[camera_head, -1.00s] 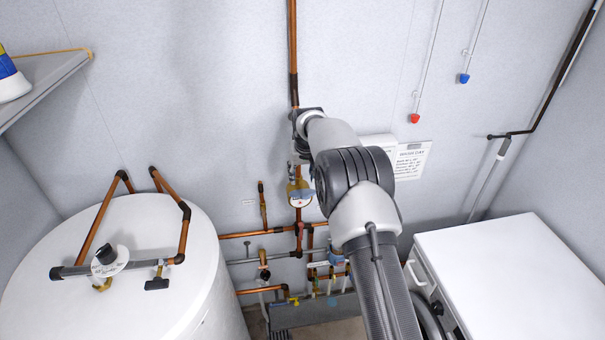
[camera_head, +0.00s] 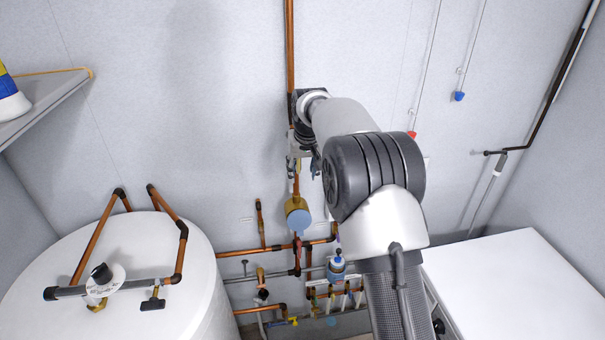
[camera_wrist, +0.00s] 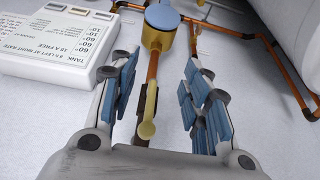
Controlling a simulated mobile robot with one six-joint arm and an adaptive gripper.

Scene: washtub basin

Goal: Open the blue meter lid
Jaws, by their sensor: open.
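The meter has a brass body (camera_head: 297,204) on the vertical copper pipe at the back wall. Its round blue lid (camera_head: 299,220) covers the front face and looks shut, with no dial visible. In the wrist view the blue lid (camera_wrist: 162,17) is at the top, beyond the brass body (camera_wrist: 160,39). My gripper (camera_head: 301,168) is just above the meter in the head view.
Copper pipes and small valves (camera_head: 335,290) run low along the wall. A white tank (camera_head: 120,260) is on the left and a white appliance (camera_head: 510,290) on the right. A white printed panel (camera_wrist: 60,40) is beside my fingers in the wrist view.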

